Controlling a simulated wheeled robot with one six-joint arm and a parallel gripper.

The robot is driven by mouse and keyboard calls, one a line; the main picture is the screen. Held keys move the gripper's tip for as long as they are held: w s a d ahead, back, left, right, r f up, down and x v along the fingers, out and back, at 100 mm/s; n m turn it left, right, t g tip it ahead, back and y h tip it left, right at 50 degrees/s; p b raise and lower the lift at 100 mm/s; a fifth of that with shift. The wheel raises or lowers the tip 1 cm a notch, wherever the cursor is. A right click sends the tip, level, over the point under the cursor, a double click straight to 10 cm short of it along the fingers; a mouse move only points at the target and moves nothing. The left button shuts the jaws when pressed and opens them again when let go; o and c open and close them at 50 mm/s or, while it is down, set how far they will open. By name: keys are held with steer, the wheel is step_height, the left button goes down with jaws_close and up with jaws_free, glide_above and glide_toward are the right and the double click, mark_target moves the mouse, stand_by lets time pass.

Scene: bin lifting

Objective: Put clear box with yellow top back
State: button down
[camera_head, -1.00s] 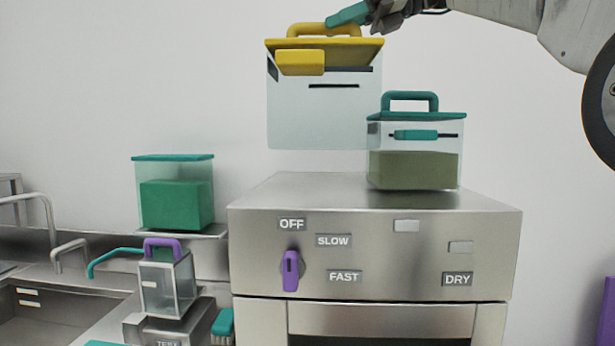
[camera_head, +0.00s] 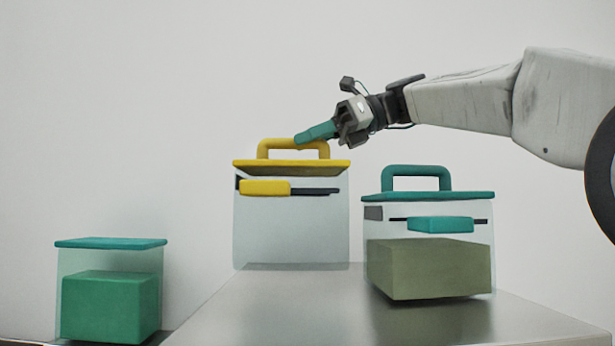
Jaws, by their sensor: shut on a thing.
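The clear box with the yellow top (camera_head: 291,225) is upright in the middle of the view, at the back left part of the steel machine top. Its lower edge is close to the machine top; I cannot tell whether it touches. Its yellow handle (camera_head: 268,148) stands on the lid, and a yellow latch (camera_head: 265,188) shows on its front. My gripper (camera_head: 312,134), with green fingers, is shut on this handle from the upper right. The fingertips partly cover the handle's top bar.
A clear box with a teal top (camera_head: 376,225) and an olive block inside stands close by on the right. The steel machine top (camera_head: 400,318) is bare in front. Another teal-topped clear box (camera_head: 110,243) with a green block stands lower left.

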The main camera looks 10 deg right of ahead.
steer(key=shift+f, duration=2.3)
steer(key=c, duration=1.3)
jaws_free()
steer(key=shift+d, duration=0.1)
steer(key=v, duration=1.2)
steer(key=shift+s, duration=0.1)
